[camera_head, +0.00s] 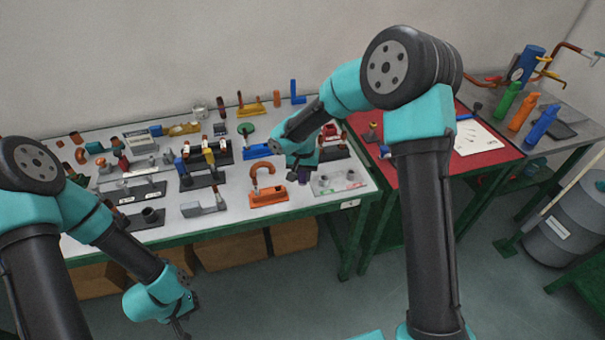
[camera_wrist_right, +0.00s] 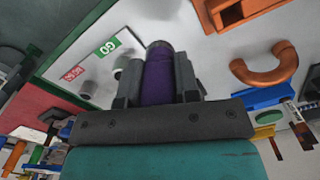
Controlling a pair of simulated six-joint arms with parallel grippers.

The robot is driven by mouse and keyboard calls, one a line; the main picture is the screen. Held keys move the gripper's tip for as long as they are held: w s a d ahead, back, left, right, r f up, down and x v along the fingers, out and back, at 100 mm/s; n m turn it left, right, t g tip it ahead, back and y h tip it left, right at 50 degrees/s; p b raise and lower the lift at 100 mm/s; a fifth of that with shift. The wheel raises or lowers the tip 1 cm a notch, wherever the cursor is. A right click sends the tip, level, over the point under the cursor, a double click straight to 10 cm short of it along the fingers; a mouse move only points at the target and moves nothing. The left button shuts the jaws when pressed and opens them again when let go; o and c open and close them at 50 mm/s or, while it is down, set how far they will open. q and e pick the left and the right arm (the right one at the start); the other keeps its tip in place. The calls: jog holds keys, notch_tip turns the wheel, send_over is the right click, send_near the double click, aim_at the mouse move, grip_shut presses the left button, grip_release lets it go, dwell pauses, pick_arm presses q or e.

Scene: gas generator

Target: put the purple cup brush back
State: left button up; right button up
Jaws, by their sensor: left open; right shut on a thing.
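The purple cup brush (camera_wrist_right: 158,82) is held between the two grey fingers of my right gripper (camera_wrist_right: 157,75) in the right wrist view. Its purple body has a dark rounded end pointing away from the gripper. In the head view my right gripper (camera_head: 304,168) is over the front right part of the grey table, and a small purple part of the brush (camera_head: 304,175) shows below it. My left gripper (camera_head: 182,324) is open, low in front of the table's front edge. The brush's storage place cannot be made out.
A white plate marked GO (camera_head: 338,181) lies right of the right gripper; it also shows in the wrist view (camera_wrist_right: 106,47). An orange clamp-like piece (camera_head: 266,186) stands to the left. Several fixtures crowd the table. A red-topped table (camera_head: 405,172) adjoins on the right.

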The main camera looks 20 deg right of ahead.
jog(key=shift+f, duration=2.65)
jog(key=o, duration=1)
jog(key=r, duration=1.7)
jog(key=shift+w+d+r, duration=0.1)
jog(key=shift+w+r, duration=0.1)
